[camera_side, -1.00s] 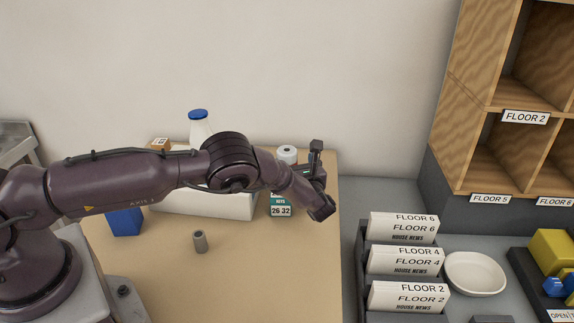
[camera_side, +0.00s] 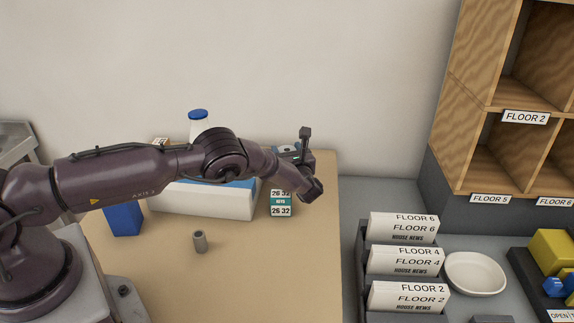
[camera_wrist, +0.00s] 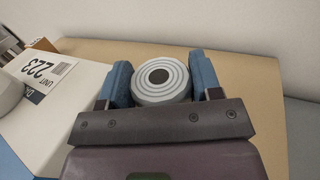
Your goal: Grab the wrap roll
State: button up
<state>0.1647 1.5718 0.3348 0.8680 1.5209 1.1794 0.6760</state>
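The wrap roll (camera_wrist: 160,78) shows in the wrist view as a pale cylinder with grey and white rings and a dark centre, seen end-on. It stands between the two blue fingers of my gripper (camera_wrist: 160,82), which are spread apart on its left and right. The fingers look open, and I cannot tell whether either one touches the roll. In the side view my gripper (camera_side: 289,151) is at the back right of the tan table, and my wrist hides most of the roll.
A white box (camera_side: 205,200) and a teal-and-white box (camera_side: 281,204) stand close by. A blue-capped bottle (camera_side: 198,123) is behind. A small grey cylinder (camera_side: 200,241) stands in front. A rack of floor-labelled mail (camera_side: 402,262) is right of the table (camera_side: 250,285).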

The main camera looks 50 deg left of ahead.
jog(key=shift+c, duration=0.9)
